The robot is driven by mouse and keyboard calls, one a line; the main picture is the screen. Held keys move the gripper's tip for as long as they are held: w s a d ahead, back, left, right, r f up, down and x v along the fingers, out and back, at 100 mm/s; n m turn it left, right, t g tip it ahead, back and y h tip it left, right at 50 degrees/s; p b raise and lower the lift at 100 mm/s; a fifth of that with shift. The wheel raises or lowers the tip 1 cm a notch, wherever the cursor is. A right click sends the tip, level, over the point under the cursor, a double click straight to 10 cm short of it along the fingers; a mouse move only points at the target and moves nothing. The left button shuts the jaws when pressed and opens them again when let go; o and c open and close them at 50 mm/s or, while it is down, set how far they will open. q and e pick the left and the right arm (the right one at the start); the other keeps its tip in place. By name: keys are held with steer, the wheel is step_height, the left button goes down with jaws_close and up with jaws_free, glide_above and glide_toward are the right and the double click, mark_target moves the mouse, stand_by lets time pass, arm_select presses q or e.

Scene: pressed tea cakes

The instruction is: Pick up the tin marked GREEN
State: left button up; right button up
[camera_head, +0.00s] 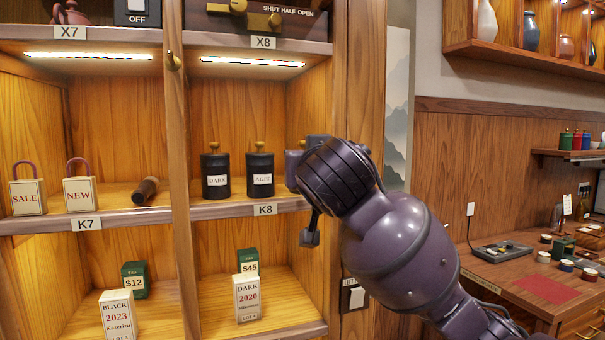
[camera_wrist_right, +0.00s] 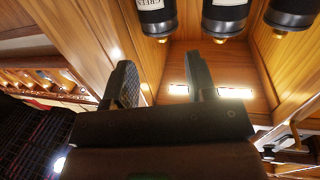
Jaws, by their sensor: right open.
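The tin marked GREEN (camera_wrist_right: 156,16) is dark with a white label and brass knob, and shows upside down at the top of the right wrist view. In the head view my right arm and wrist hide most or all of its place. Two like tins stand beside it on shelf K8: AGED (camera_head: 260,172) and DARK (camera_head: 215,172). My right gripper (camera_wrist_right: 160,64) is open and empty, its two fingers apart and pointing toward the shelf bay. The GREEN tin is not between them. My left gripper is in neither view.
Shelf K8's front edge (camera_head: 245,207) and the cabinet's right post (camera_head: 357,120) are close to my right wrist. Below stand a DARK 2020 box (camera_head: 247,298) and a $45 green box (camera_head: 247,260). The counter (camera_head: 490,260) at right holds small items.

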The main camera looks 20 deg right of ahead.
mark_target(304, 142)
steer(key=w+r, duration=0.1)
steer(key=w, duration=0.2)
steer(key=w+d+r, duration=0.1)
steer(key=w, duration=0.2)
steer(key=w+r+p, duration=0.1)
steer(key=w, duration=0.2)
steer(key=shift+w+d+r, duration=0.15)
steer(key=shift+w+d, duration=0.05)
steer(key=shift+d, duration=0.2)
steer(key=shift+w, duration=0.4)
jaws_close()
